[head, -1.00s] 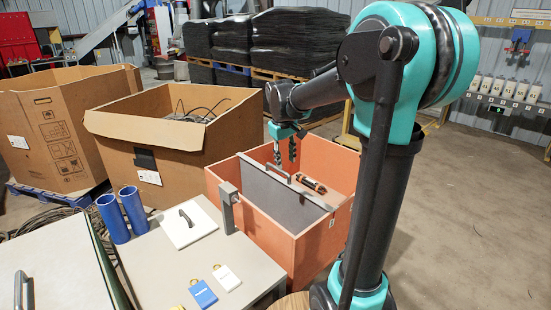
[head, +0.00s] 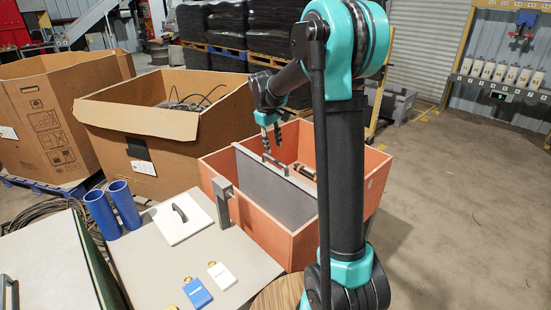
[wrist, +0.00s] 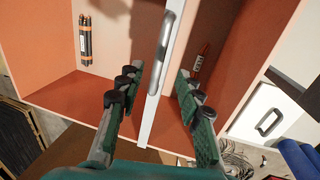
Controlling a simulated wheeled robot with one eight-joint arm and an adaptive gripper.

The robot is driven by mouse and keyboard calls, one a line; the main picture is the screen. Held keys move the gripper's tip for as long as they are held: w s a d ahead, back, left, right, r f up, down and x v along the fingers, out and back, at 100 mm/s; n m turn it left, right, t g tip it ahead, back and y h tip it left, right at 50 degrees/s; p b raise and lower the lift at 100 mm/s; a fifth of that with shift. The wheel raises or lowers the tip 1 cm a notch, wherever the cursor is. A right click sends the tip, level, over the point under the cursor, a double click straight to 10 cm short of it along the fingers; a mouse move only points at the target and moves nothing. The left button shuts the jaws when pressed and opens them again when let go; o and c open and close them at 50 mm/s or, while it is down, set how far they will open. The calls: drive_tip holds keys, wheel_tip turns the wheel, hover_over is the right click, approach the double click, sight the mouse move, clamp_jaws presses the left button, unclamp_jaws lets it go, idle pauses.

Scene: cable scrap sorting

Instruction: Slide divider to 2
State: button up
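The grey divider (head: 283,190) stands upright inside the orange bin (head: 262,238), splitting it in two, with a bar handle (head: 275,165) on its top edge. In the wrist view the divider (wrist: 148,115) shows nearly edge-on, its handle (wrist: 168,32) at the top. My gripper (head: 270,137) is over the bin, above the handle in the picture. In the wrist view my gripper (wrist: 158,78) is open, with the divider's edge showing between its separated fingers. No contact with the handle is visible. No readable number 2 shows.
A dark bundle with orange ends (head: 306,171) lies in one compartment; a small red item (wrist: 201,60) shows in the other. The table (head: 160,270) holds a white lid (head: 184,222) and tags; blue tubes (head: 124,205) stand nearby.

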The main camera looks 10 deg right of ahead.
sight(276, 161)
drive_tip(key=f, duration=0.4)
drive_tip(key=d+f, duration=0.1)
drive_tip(key=f, duration=0.2)
drive_tip(key=shift+w+d+f, duration=0.1)
drive_tip(key=shift+w, duration=0.3)
clamp_jaws()
